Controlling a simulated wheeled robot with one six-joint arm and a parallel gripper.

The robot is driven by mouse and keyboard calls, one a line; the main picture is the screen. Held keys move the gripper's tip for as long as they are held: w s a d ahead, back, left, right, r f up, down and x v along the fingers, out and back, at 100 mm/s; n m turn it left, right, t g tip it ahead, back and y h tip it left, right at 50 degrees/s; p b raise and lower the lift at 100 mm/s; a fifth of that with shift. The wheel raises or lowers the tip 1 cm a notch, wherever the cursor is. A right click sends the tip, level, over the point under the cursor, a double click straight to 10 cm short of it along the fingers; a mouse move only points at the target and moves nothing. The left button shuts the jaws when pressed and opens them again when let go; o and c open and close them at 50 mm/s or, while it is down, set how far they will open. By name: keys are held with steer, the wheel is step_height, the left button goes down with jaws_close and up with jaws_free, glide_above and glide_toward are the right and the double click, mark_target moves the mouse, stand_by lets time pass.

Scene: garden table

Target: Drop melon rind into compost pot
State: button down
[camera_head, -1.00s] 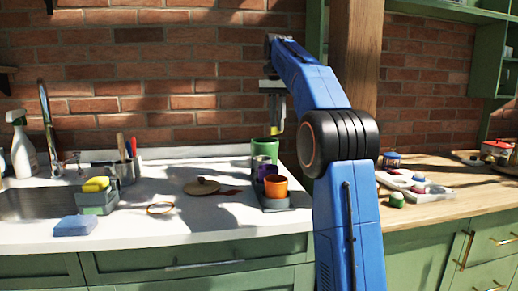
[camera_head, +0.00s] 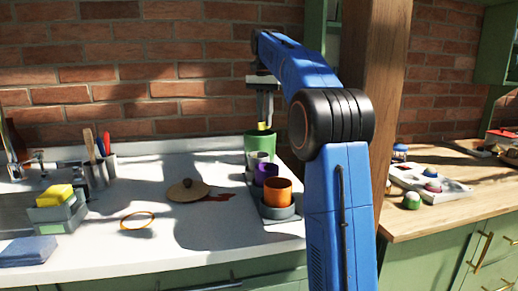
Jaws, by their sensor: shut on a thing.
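The green pot (camera_head: 258,142), which I take to be the compost pot, stands upright at the back right of the white counter, behind several cups. My gripper (camera_head: 264,120) points down over this pot, shut on a small yellow piece (camera_head: 263,127), which seems to be the melon rind. The yellow piece shows at the pot's rim. I cannot tell whether it is just above the rim or slightly inside. The inside of the pot is hidden.
A grey cup, a purple cup (camera_head: 266,172) and an orange cup (camera_head: 278,191) stand in front of the pot on a dark tray (camera_head: 265,216). A round wooden lid (camera_head: 188,191) lies left of them. The brick wall is close behind.

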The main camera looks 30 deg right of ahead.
steer(key=shift+f, duration=1.05)
steer(key=c, duration=1.6)
jaws_free()
steer(key=shift+r, duration=3.75)
steer(key=shift+s, duration=0.1)
